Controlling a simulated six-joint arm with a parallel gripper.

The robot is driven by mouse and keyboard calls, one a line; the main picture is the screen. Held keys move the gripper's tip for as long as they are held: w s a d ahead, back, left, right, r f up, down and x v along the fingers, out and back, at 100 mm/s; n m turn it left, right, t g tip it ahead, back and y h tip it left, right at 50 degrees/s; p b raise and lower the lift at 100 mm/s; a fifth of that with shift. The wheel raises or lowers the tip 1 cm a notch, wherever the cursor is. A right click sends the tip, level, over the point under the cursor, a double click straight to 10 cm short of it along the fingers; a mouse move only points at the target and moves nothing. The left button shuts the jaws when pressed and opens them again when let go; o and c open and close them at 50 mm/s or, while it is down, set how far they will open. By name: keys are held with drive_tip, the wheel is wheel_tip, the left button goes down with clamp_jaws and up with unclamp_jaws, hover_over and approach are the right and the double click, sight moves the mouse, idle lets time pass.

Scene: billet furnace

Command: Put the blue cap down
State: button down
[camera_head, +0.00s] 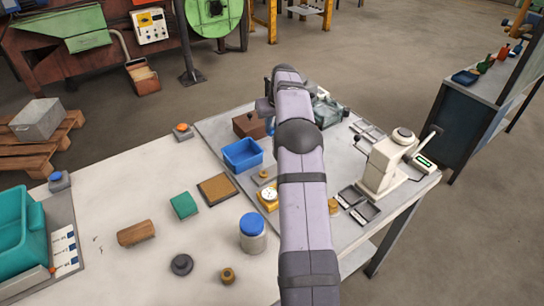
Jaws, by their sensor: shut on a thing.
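My arm reaches from the bottom edge up across the table. My gripper (265,107) shows as a dark shape at the arm's left side, near its far end, and is partly hidden by the arm. It is shut on a small blue thing (270,126), which appears to be the blue cap. Only a sliver of it shows, beside the brown box (247,124) and just beyond the blue bin. I cannot tell whether it touches the surface below.
The blue bin (242,155), brown tile (217,189), green block (184,206), wooden piece (136,232) and dark disc (182,265) lie left of my arm. A white press (385,165) stands right. The teal bin (22,245) is far left.

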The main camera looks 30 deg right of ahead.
drive_tip(key=shift+d+f+p, duration=0.1)
drive_tip(key=shift+f+p, duration=1.6)
drive_tip(key=shift+f, duration=3.35)
drive_tip(key=shift+f, duration=0.1)
drive_tip(key=c, duration=1.7)
unclamp_jaws()
drive_tip(key=shift+r, duration=0.2)
drive_tip(key=b+v, duration=0.3)
drive_tip(key=v, duration=0.8)
drive_tip(key=shift+s+r+b, duration=0.25)
drive_tip(key=shift+r+b, duration=0.1)
